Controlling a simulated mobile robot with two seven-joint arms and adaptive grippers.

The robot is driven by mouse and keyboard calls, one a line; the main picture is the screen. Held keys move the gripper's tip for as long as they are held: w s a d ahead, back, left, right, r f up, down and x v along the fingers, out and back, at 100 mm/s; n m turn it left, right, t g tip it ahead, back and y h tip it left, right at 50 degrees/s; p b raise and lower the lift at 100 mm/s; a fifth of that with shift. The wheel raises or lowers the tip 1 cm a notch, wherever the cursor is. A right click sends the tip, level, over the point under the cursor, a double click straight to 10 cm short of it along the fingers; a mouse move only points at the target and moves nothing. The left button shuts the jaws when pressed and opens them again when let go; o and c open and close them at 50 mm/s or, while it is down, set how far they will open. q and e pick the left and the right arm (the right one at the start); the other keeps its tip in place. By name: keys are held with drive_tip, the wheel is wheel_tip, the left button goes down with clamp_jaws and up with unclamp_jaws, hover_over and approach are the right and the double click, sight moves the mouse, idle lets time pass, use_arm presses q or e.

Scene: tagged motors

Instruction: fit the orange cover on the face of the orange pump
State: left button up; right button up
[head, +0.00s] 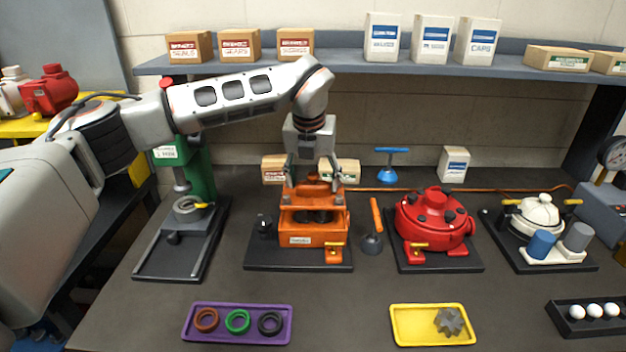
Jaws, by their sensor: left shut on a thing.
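The orange pump (302,239) stands on a black base plate at the middle of the bench. Dark openings show in its upward face. My left gripper (313,182) points down over the back of the pump, shut on the orange cover (314,188). The cover is at or just above the rear edge of the pump's face; I cannot tell whether they touch. The gripper fingers and the like colour of the pump hide part of the cover's outline. My right gripper is not in view.
A red pump (434,222) and a white pump (540,212) stand to the right. An orange-handled tool (376,218) stands close beside the orange pump. A green press (197,170) is at left. A purple tray (238,339) with rings and a yellow tray (411,325) lie in front.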

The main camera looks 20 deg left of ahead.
use_arm(q)
drive_tip(key=shift+f+b, duration=1.75)
drive_tip(key=shift+f, duration=1.2)
drive_tip(key=o, duration=2.1)
drive_tip(key=shift+f, duration=0.2)
drive_tip(key=shift+r+p, duration=1.95)
drive_tip(key=shift+r, duration=1.2)
